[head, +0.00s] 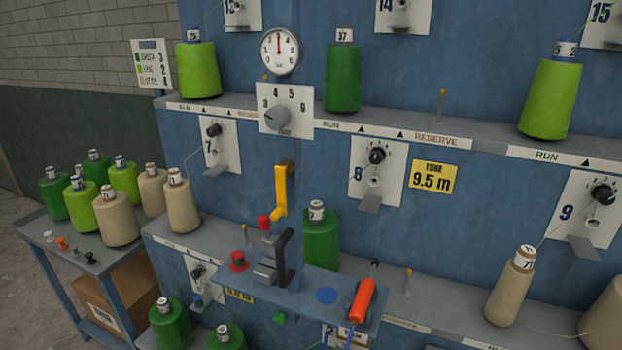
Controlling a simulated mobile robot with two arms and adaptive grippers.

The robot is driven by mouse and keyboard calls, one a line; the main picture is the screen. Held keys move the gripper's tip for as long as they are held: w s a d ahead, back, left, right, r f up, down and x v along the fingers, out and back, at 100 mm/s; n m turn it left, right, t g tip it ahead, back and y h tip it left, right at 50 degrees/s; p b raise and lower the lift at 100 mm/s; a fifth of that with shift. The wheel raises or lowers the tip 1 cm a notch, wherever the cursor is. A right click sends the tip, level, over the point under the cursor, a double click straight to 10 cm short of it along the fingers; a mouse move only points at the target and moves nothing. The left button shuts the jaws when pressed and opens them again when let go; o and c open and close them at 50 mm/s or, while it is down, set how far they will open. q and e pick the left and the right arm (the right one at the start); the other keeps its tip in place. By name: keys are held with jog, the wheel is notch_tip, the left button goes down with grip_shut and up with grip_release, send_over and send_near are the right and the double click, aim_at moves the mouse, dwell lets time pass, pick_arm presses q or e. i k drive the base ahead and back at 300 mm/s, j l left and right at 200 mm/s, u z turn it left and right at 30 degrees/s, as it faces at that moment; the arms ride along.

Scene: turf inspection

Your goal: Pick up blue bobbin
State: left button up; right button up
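I see no bobbin that is clearly blue. The wound bobbins in view are green, lime or beige. A dark green bobbin (321,238) stands on the middle shelf behind the small blue-grey ledge. A lime bobbin (198,72) and another dark green bobbin (343,80) stand on the upper shelf. A beige bobbin (510,290) stands at the lower right with thread running from it. Neither of my grippers is in view.
A side table (40,232) at the left holds several green, lime and beige bobbins and small pegs, with a cardboard box (125,292) below. The ledge (310,279) carries a red button (238,261), a black handle (284,256) and an orange-handled tool (361,299). A yellow crank (280,190) protrudes above.

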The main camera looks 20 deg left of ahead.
aim_at(197, 298)
jog(key=u, duration=1.35)
